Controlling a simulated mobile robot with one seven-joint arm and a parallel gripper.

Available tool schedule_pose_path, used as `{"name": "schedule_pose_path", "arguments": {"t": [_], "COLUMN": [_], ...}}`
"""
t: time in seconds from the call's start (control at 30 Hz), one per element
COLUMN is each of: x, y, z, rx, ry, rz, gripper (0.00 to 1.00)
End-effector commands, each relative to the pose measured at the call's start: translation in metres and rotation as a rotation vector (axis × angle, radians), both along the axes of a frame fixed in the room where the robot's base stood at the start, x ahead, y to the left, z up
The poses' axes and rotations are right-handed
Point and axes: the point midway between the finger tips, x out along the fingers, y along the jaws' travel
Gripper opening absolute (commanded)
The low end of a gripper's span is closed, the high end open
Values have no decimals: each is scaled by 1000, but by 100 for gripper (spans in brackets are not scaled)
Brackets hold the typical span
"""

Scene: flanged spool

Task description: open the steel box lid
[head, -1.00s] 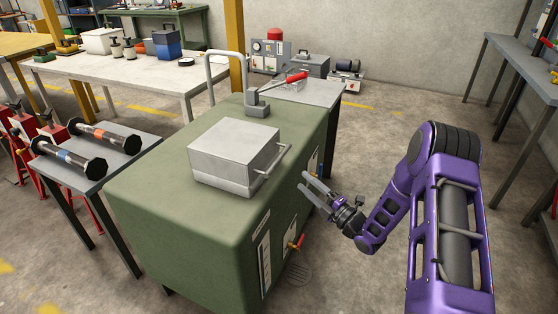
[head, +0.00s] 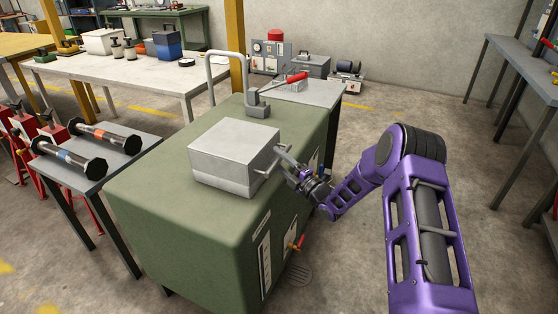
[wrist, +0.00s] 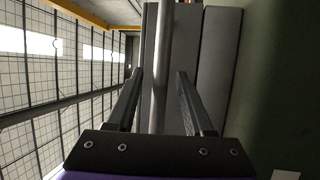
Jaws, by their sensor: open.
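The steel box (head: 222,150) sits on the green cabinet top with its lid (head: 235,138) down. A bar handle (head: 262,174) stands out from its right side. My gripper (head: 279,156) is at that side, right by the handle, and partly hides it in the head view. In the wrist view, my gripper (wrist: 160,74) has its two fingers apart, and the handle bar (wrist: 162,35) runs between them. The grey side of the box (wrist: 218,70) lies beyond the bar. Whether a finger touches the bar cannot be told.
The green cabinet (head: 170,215) bears the box. A grey clamp with a red-handled lever (head: 290,80) and a bent pipe stand behind the box. A red-handled valve (head: 297,243) juts from the cabinet front. A side table (head: 95,165) with dumbbell-like spools stands left. The floor at right is open.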

Motion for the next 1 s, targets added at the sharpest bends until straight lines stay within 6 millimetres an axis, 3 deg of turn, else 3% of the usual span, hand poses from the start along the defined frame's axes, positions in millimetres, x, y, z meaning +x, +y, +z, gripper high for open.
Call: {"name": "schedule_pose_path", "arguments": {"t": [0.03, 0.33, 1.0], "x": [0, 0, -1], "y": [0, 0, 0], "z": [0, 0, 0], "rx": [0, 0, -1], "ry": [0, 0, 0], "rz": [0, 0, 0], "gripper": [52, 0, 0]}}
